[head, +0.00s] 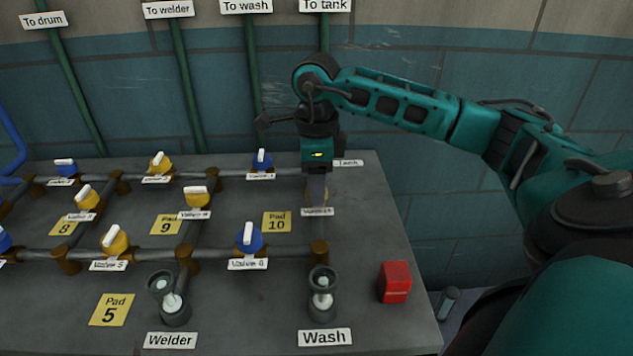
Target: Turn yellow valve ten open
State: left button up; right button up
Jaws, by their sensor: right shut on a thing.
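The valve at the right end of the pipe grid is a yellow valve (326,197), mostly hidden behind my right gripper's fingers. Its label (317,212) is partly covered and hard to read. My right gripper (317,196) points straight down on this valve and is shut on it. The handle between the fingers is hidden, so I cannot see which way it is turned. A yellow Pad 10 plate (277,221) lies to the left of it. My left gripper is not in view.
Wash (322,293) and Welder (170,300) fittings stand at the front. A red block (394,282) lies near the right table edge (415,270).

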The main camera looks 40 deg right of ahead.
jog(key=shift+n, duration=0.3)
jog(key=o, duration=1.1)
jog(key=shift+c, duration=0.2)
jog(key=shift+r, duration=0.15)
notch_tip(320, 180, up, 13)
jog(key=p, duration=0.2)
jog(key=shift+f, duration=0.25)
